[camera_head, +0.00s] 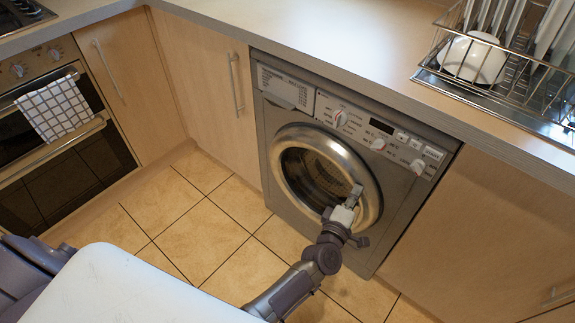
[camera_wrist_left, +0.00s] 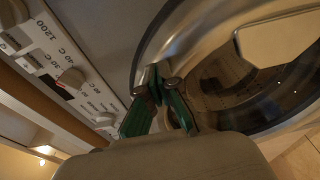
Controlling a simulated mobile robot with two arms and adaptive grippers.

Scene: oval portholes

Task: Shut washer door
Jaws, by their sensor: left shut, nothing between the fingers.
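The washer (camera_head: 400,210) is a silver-grey front-loader under the counter. Its round door (camera_head: 280,150) has a wide metal rim around dark glass, and the drum shows behind it. The door looks flush or nearly flush with the front; I cannot tell whether it is latched. My left gripper (camera_head: 352,195) is shut and empty in front of the right part of the door rim and hides a little of it. In the left wrist view, the green fingers of the gripper (camera_wrist_left: 160,80) are close to the metal rim (camera_wrist_left: 190,30); contact is unclear. My right gripper is not in view.
The counter (camera_head: 330,55) overhangs the washer, with a dish rack (camera_head: 510,80) at the right. Wooden cupboards (camera_head: 205,85) flank the washer. An oven (camera_head: 70,165) with a checked towel (camera_head: 55,108) stands at the left. The tiled floor (camera_head: 200,220) before the washer is clear.

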